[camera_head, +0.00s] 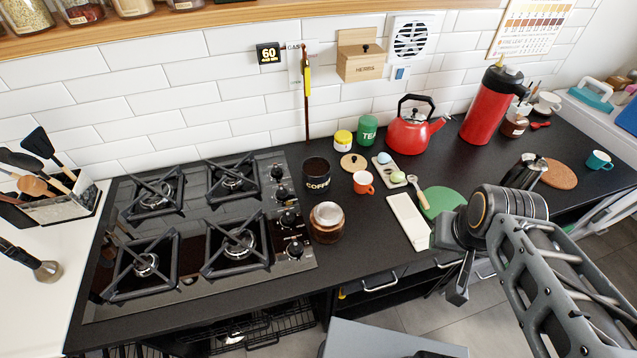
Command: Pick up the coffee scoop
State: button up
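A small scoop-like utensil (419,193) with a pale wooden handle lies on the dark counter, right of centre, its handle end over the edge of a green round mat (441,202). It looks like the coffee scoop, but it is too small to be sure. The black COFFEE canister (317,182) stands open to its left, with a round wooden lid (353,162) lying behind it. My gripper (449,268) is in front of the counter's front edge, to the right and nearer than the utensil. Its fingers look apart, with nothing between them.
A white board (409,221), an orange mug (363,183) and an egg tray (390,168) lie close to the utensil. A red kettle (408,136) and a red flask (486,105) stand behind. A brown jar (327,232) and the gas hob (205,235) are left.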

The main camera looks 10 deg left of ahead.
aim_at(411, 179)
jog(key=u, duration=1.8)
jog(key=k, duration=0.9)
jog(key=z, duration=1.1)
jog(key=i, duration=0.95)
jog(key=u, duration=0.1)
